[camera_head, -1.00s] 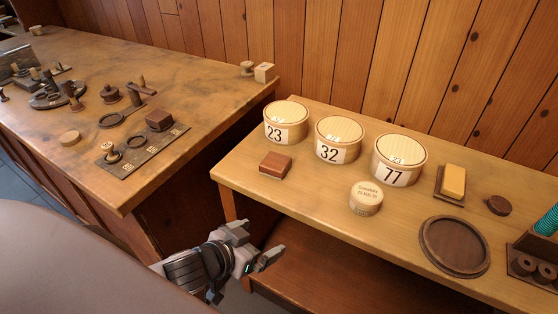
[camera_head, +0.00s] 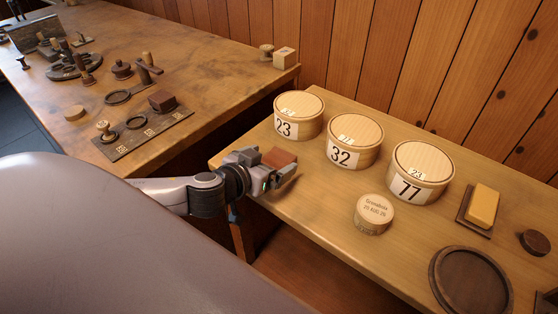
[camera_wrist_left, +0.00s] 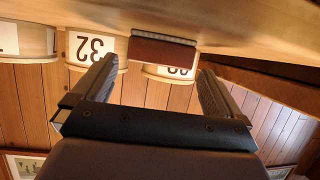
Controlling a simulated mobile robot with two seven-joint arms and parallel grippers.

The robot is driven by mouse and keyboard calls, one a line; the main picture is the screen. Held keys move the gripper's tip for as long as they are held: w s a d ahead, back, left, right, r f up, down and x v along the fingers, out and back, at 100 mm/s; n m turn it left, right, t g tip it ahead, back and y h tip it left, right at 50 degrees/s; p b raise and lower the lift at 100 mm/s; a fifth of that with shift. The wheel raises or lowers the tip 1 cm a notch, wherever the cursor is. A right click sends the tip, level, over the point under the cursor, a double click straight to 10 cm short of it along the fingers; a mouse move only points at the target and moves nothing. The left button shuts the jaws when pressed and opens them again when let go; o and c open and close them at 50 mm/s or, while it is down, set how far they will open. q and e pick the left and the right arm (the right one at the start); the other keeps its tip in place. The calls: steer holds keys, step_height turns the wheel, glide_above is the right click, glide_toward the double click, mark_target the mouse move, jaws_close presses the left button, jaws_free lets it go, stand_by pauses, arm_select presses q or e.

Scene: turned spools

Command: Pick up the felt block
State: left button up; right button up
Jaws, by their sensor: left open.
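The felt block (camera_head: 279,157) is a reddish-brown block near the left end of the bench, in front of tub 23. In the left wrist view the felt block (camera_wrist_left: 162,52) appears upside down, with a thin grey layer along its bench side. My left gripper (camera_head: 272,168) is at the block and partly hides it in the head view. In the left wrist view my left gripper (camera_wrist_left: 158,69) is open, its fingers apart, with the block ahead in the gap between the tips. Contact cannot be made out. My right gripper is not in view.
Round tubs 23 (camera_head: 299,116), 32 (camera_head: 354,140) and 77 (camera_head: 420,172) stand behind the block. A small round box (camera_head: 374,214), a yellow block (camera_head: 483,207) on a dark tray and a round dark dish (camera_head: 470,283) lie to the right. The left table (camera_head: 200,62) holds stamps and tools.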

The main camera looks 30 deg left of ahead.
mark_target(279, 157)
arm_select(q)
steer(key=shift+x, duration=2.5)
steer(key=shift+d, duration=0.15)
steer(key=c, duration=1.1)
